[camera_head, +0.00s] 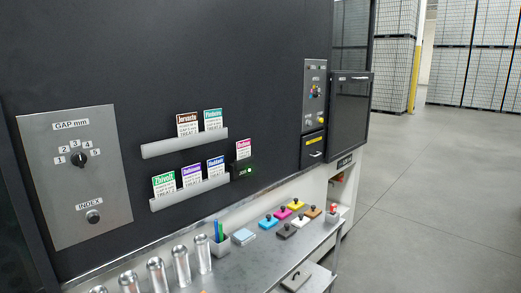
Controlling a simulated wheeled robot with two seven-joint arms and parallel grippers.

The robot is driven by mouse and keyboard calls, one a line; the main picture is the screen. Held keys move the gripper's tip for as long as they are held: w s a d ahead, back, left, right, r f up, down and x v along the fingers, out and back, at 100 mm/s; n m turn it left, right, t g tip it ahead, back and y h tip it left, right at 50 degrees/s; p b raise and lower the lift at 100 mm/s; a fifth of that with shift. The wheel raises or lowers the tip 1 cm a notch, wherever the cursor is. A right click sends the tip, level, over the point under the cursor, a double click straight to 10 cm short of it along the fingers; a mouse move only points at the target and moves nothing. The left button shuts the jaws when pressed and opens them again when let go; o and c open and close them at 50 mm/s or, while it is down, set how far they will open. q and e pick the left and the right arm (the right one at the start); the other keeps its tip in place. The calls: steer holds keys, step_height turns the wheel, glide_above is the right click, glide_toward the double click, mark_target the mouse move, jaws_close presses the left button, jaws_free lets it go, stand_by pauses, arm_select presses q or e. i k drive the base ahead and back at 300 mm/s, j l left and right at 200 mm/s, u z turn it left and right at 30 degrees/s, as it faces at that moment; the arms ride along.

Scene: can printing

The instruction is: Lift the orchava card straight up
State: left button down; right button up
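Several small cards with coloured headers stand in holders on the dark machine panel. The upper ledge (185,143) holds a dark red-headed card (187,125) and a teal-headed card (213,120). The lower ledge (190,194) holds a green-headed card (164,184), a purple-headed card (192,176) and a blue-headed card (216,166). A magenta-headed card (243,149) stands in a dark slot unit (240,171) with a green light. The header names are too small to read surely, so I cannot tell which card is orchava. Neither gripper is in view.
A grey shelf (262,262) below carries several silver cans (181,266), a pen cup (220,245) and several coloured blocks with black knobs (268,222). A gap dial plate (75,177) is at left, a control panel (314,97) at right. Open floor (430,200) lies further right.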

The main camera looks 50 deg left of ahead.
mark_target(243, 148)
steer(key=i+u, duration=0.5)
steer(key=i+l+u, duration=0.25)
steer(key=i+u, duration=0.25)
steer(key=i+l+u, duration=0.45)
